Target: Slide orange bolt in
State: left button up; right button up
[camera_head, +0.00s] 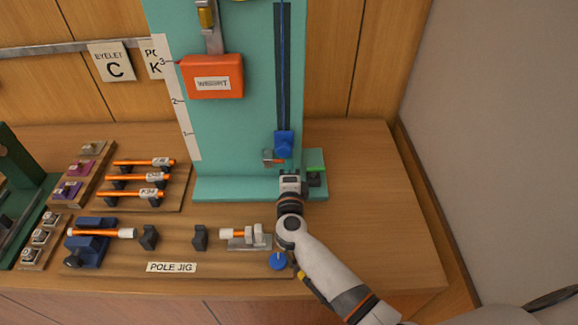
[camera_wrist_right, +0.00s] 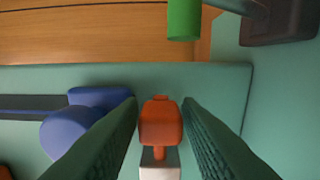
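The orange bolt (camera_wrist_right: 160,122) shows between the fingers of my right gripper (camera_wrist_right: 160,104) in the right wrist view. The fingertips sit against both sides of its orange knob, and a pale part shows below it. In the head view a small orange piece (camera_head: 279,161) shows by a grey bracket (camera_head: 268,155) at the foot of the teal board (camera_head: 253,100). My right gripper (camera_head: 290,179) is just below this bracket. How far the bolt is in is hidden. My left gripper is not in view.
A blue slider (camera_head: 284,144) sits beside the bracket; it also shows in the right wrist view (camera_wrist_right: 75,130). The pole jig (camera_head: 215,262) lies in front. The table's right side is clear.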

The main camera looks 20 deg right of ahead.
jog(key=shift+d, duration=0.1)
jog(key=shift+c, duration=0.3)
grip_shut()
jog(key=shift+w+a, duration=0.2)
jog(key=shift+a, duration=0.55)
jog(key=shift+w+a, duration=0.2)
jog(key=shift+a, duration=0.5)
jog(key=shift+o, duration=0.3)
grip_release()
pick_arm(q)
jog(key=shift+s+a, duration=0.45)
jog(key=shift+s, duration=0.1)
